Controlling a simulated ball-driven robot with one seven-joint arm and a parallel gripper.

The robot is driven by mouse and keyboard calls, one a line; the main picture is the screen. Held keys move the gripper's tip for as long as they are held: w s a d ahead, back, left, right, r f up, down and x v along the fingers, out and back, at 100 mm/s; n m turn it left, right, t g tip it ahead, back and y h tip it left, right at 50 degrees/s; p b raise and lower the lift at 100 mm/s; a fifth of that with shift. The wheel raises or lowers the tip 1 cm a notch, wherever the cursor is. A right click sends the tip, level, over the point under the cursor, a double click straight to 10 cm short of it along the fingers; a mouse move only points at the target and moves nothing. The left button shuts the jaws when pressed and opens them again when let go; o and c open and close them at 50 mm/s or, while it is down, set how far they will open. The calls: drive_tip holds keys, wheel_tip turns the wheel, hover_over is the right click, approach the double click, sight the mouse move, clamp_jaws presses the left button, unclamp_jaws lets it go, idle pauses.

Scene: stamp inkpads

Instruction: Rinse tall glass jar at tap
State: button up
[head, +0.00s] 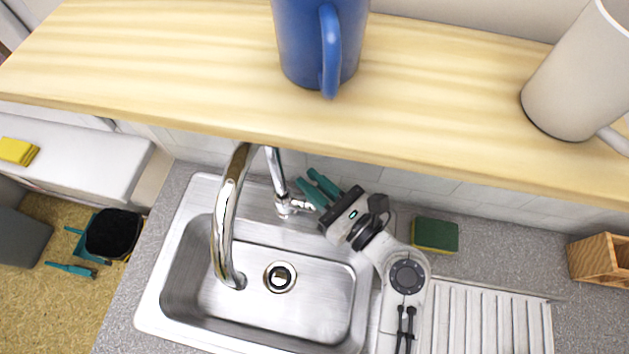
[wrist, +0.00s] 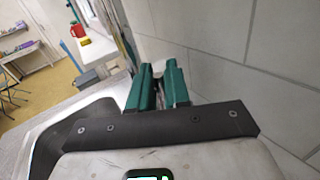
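No tall glass jar shows in either view. The chrome tap (head: 226,215) stands at the back of the steel sink, its curved spout reaching over the basin (head: 205,265). No water stream can be made out. My gripper (head: 311,179) is just right of the tap's upright, near its side lever (head: 303,206). In the head view its teal fingers point up and left, towards the tiled wall. In the wrist view the fingers (wrist: 158,70) stand a little apart, with no held object visible between them. Whether they touch the tap cannot be told.
A wooden shelf (head: 180,60) crosses above the sink, holding a blue mug (head: 300,40) and a pale mug (head: 570,90). A green and yellow sponge (head: 435,235) lies right of my arm. A ribbed drainboard (head: 490,315) and a wooden box (head: 592,260) are farther right. The basin is empty.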

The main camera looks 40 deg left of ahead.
clamp_jaws()
drive_tip(key=shift+s+d+f+n+b, duration=0.25)
drive_tip(key=shift+s+f+n+b, duration=0.05)
drive_tip(key=shift+b, duration=0.5)
drive_tip(key=shift+s+d+r+n+y, duration=0.2)
drive_tip(key=shift+n+y, duration=0.1)
drive_tip(key=shift+y, duration=0.1)
drive_tip(key=shift+a, duration=0.1)
drive_tip(key=shift+o, duration=2)
unclamp_jaws()
